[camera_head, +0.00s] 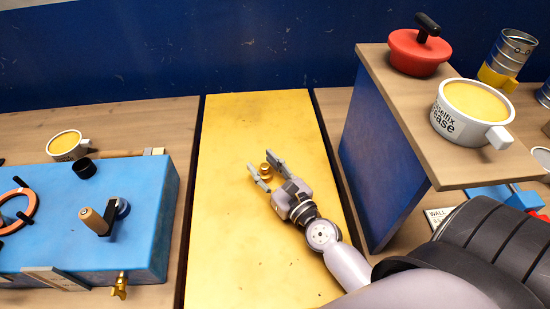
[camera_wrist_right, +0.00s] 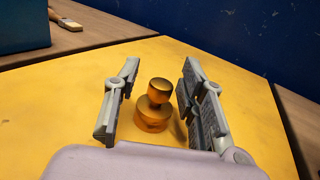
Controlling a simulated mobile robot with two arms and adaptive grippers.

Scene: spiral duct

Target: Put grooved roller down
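The grooved roller (camera_head: 266,170) is a small brass-coloured piece with a narrow waist. It appears to stand upright on the yellow panel (camera_head: 230,240), near the panel's middle. It also shows in the right wrist view (camera_wrist_right: 153,112), between the fingers of my right gripper (camera_wrist_right: 157,95). My right gripper (camera_head: 268,172) is open around the roller, with a gap visible on each side of it. My left gripper is not in view.
A blue box (camera_head: 75,225) with a handle and a brass tap stands at the left. A wooden shelf (camera_head: 400,115) at the right carries a red lidded pot (camera_head: 418,52) and a white cup (camera_head: 468,110). Much of the yellow panel is bare.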

